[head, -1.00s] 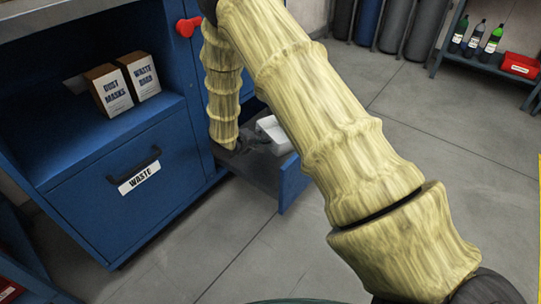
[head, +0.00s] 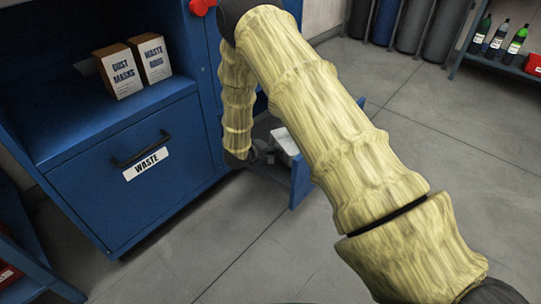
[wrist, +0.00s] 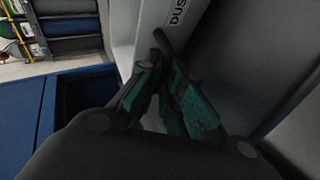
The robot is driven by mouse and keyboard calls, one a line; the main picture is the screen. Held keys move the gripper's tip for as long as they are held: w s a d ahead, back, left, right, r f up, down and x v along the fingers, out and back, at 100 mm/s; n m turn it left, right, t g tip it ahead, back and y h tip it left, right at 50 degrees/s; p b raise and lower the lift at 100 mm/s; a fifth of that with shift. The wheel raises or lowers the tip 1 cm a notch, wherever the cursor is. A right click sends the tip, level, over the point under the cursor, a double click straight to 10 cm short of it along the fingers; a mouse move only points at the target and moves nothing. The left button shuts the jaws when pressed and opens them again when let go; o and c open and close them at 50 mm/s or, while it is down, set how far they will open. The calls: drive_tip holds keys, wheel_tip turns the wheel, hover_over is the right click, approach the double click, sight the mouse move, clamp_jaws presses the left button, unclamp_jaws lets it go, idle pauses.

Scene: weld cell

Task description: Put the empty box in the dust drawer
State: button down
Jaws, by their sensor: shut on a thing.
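A pale white-grey box (head: 285,143) shows behind my arm, over or inside the open blue drawer (head: 300,182). My gripper (head: 264,150) is at the box's left side, partly hidden by my forearm. In the wrist view my gripper (wrist: 163,62) is shut, its teal-padded fingers closed together against the pale box (wrist: 151,28), which carries a partly cut-off label starting "DUS". The open drawer's blue rim (wrist: 48,105) and dark interior lie to the left of the fingers. I cannot tell whether the box touches the drawer floor.
The blue cabinet has a closed drawer labelled WASTE (head: 147,163). A dust masks box (head: 119,71) and another labelled box (head: 152,59) stand on its shelf. A red knob (head: 202,6) is above. Bottles stand on a rack (head: 500,62) at right. The floor is clear.

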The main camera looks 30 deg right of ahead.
drive_tip(key=shift+f, duration=0.55)
drive_tip(key=c, duration=1.6)
unclamp_jaws()
drive_tip(key=shift+o, duration=0.2)
drive_tip(key=shift+r, duration=0.1)
